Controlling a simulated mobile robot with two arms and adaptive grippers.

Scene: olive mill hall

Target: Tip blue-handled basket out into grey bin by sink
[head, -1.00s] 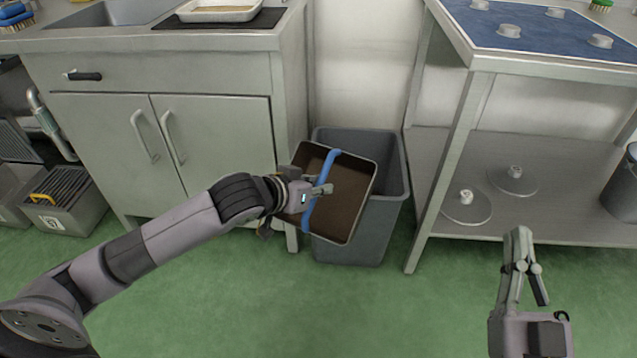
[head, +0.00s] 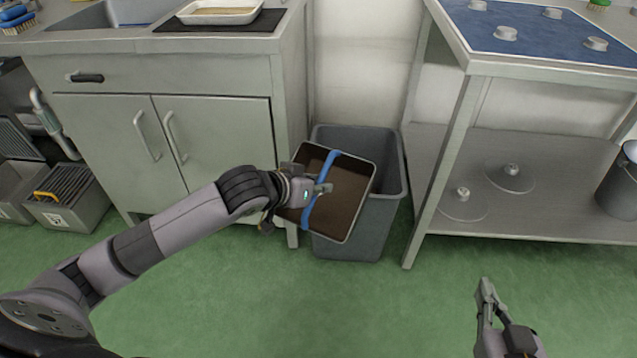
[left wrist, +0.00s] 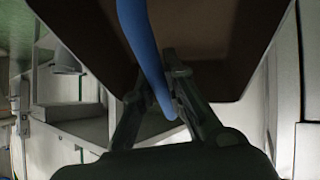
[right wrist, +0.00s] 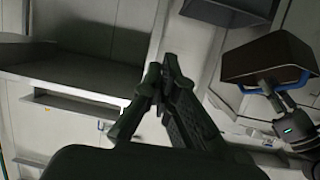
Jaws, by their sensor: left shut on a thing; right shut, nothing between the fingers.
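The basket (head: 345,203) has a brown inside, a pale rim and a blue handle (head: 308,211) across it. It is tilted, held over the front left of the grey bin (head: 371,227). My left gripper (head: 322,189) is shut on the blue handle, which also shows between the fingers in the left wrist view (left wrist: 147,52). The basket's inside looks plain brown; I cannot tell whether anything lies in it. The bin's bottom is hidden. My right gripper (head: 486,291) is shut and empty, low at the right, apart from everything. The basket also shows in the right wrist view (right wrist: 268,58).
A sink cabinet (head: 215,140) stands left of the bin, with a white tray (head: 219,17) on top. A steel table (head: 470,125) with a lower shelf stands to the right. The green floor (head: 400,310) in front is clear.

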